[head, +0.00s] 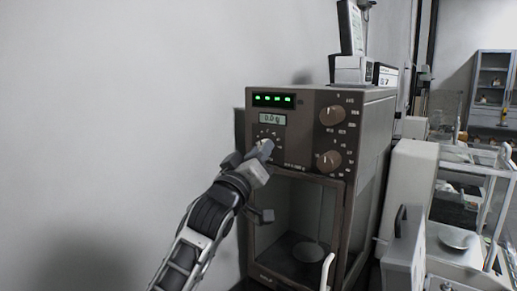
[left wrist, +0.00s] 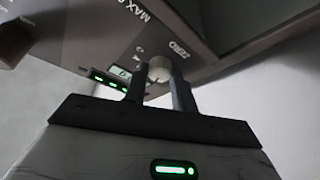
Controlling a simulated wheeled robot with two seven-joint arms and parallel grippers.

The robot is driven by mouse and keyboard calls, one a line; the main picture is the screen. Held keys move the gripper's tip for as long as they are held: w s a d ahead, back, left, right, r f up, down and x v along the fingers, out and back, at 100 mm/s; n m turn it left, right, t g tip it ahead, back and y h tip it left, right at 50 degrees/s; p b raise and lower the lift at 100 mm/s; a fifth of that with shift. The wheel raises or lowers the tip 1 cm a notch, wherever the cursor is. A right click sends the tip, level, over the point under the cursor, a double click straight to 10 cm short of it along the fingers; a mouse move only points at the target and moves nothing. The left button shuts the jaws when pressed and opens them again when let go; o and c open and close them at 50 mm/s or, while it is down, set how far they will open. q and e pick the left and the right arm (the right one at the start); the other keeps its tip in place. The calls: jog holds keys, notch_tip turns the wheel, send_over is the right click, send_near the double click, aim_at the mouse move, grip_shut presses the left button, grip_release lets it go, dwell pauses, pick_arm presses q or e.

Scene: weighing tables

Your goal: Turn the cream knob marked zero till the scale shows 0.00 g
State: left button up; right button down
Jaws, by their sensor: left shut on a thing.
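The brown scale (head: 310,180) stands against the wall in the head view. Its small display (head: 272,118) seems to read 0.0 g, but the digits are too small to be sure. My left gripper (head: 262,152) reaches up to the lower left of its control panel and hides most of the zero knob there. In the left wrist view the cream knob (left wrist: 160,67), beside the word ZERO, sits between the two fingers of my left gripper (left wrist: 158,80), which is shut on it. My right gripper is not in view.
Below is the weighing chamber with a round pan (head: 308,252). A device (head: 352,68) stands on top of the scale. More equipment (head: 410,190) crowds the right; the left wall side is clear.

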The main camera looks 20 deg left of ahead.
pick_arm(q)
jog(key=n+y+p, duration=0.1)
jog(key=n+p, duration=0.1)
jog(key=n, duration=0.1)
jog(key=shift+r+y, duration=0.1)
jog(key=shift+y, duration=0.2)
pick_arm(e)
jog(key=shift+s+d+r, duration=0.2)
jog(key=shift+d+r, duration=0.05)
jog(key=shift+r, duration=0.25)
pick_arm(q)
jog(key=shift+n+g, duration=0.3)
jog(key=shift+n, duration=0.1)
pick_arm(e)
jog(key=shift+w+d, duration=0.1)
pick_arm(q)
jog(key=o, duration=1)
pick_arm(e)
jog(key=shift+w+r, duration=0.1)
